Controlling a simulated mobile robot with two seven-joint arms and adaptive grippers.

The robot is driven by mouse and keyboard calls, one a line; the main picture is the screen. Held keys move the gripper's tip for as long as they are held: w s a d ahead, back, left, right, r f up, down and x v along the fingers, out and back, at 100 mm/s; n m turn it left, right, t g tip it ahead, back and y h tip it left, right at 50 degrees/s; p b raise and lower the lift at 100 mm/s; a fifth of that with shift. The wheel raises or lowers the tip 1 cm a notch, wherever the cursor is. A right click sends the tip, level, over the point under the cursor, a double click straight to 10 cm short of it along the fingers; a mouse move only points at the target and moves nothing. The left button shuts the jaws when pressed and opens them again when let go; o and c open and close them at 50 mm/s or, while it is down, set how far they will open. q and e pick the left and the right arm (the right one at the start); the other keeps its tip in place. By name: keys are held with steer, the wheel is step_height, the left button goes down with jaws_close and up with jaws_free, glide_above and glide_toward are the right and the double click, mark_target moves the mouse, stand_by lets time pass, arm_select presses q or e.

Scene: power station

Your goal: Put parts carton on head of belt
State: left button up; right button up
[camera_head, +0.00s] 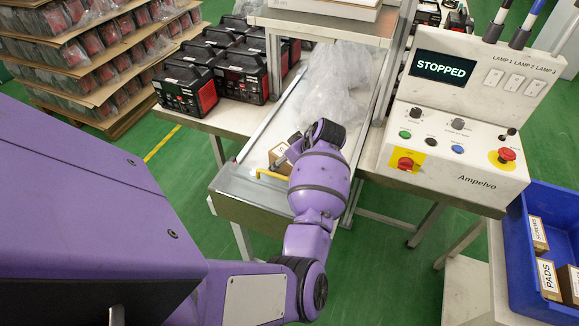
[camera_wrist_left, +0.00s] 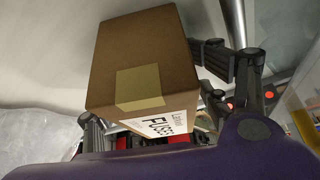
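A small brown parts carton (camera_head: 280,153) with a white label is at the near end of the belt (camera_head: 240,181), partly hidden by my left wrist. In the left wrist view the carton (camera_wrist_left: 147,62) shows large, with tan tape and a label reading "FUSES". My left gripper (camera_head: 288,152) is over the belt's near end, its fingers mostly hidden in the head view. In the left wrist view its fingers (camera_wrist_left: 150,95) are against two sides of the carton, shut on it. I cannot tell whether the carton touches the belt. My right gripper is not in view.
Clear plastic bags (camera_head: 331,88) lie farther up the belt. A yellow bar (camera_head: 272,176) is beside the carton. Black battery-like units (camera_head: 187,88) stand at left. The control panel (camera_head: 455,140) reads "STOPPED". A blue bin (camera_head: 519,262) holds labelled cartons at right.

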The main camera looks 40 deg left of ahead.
arm_select(q)
steer(key=shift+r, duration=0.2)
steer(key=v, duration=0.6)
steer(key=p+v, duration=0.1)
steer(key=v, duration=0.5)
steer(key=shift+w+r, duration=0.1)
steer(key=shift+r, duration=0.4)
steer(key=shift+a, duration=0.1)
